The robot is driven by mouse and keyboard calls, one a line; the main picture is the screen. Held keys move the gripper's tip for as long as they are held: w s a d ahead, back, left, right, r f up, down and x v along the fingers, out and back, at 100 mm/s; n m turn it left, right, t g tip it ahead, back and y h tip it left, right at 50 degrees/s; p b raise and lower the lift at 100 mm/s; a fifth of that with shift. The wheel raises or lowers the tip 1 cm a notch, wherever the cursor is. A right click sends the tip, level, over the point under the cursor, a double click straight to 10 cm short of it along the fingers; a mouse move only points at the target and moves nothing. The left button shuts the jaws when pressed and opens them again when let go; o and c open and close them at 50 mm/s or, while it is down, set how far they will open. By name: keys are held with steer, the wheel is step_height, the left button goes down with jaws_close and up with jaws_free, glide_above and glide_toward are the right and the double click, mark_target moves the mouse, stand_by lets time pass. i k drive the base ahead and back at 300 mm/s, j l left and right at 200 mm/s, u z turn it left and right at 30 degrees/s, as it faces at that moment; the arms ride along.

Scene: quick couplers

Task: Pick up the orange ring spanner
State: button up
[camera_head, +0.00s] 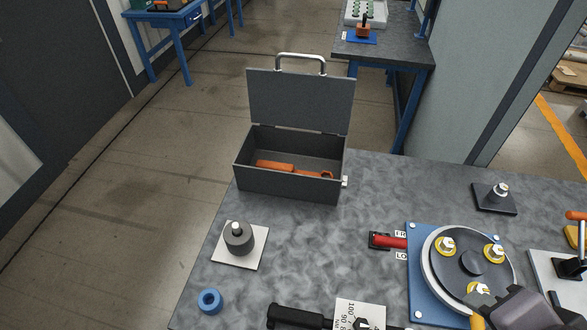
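The orange ring spanner (276,166) lies inside the open grey toolbox (285,184) on the bench. Its long side runs left to right, and a ring-like end shows near the box's right wall. The front wall hides its lower part. A dark grey part at the lower right edge, over the round fixture, looks like my gripper (522,308). It is cut off by the frame, well away from the toolbox, and its fingertips cannot be made out.
The toolbox lid (300,100) stands open at the back. A round fixture on a blue plate (425,270) has a red handle (391,242) beside it. A grey knob on a white plate (262,240), a blue ring (210,301) and a black handle (298,317) lie nearer. The bench middle is clear.

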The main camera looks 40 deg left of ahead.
mark_target(284, 167)
steer(key=k+j+u, duration=0.15)
steer(key=j+u, duration=0.8)
steer(key=j, duration=0.15)
steer(key=j+u, duration=0.45)
steer(key=i+j, duration=0.15)
steer(key=j, duration=0.15)
steer(key=i+j, duration=0.1)
steer(key=j, duration=0.25)
steer(key=i+j, duration=0.15)
steer(key=j, duration=0.15)
steer(key=i+j, duration=0.15)
steer(key=j, duration=0.15)
steer(key=i+z, duration=0.45)
steer(key=i+j+z, duration=0.25)
steer(key=z, duration=0.2)
steer(key=i+j+z, duration=0.6)
steer(key=z, duration=0.2)
steer(key=i+j+z, duration=0.25)
steer(key=z, duration=0.15)
steer(key=i+j+z, duration=0.2)
steer(key=z, duration=0.15)
steer(key=j, duration=0.1)
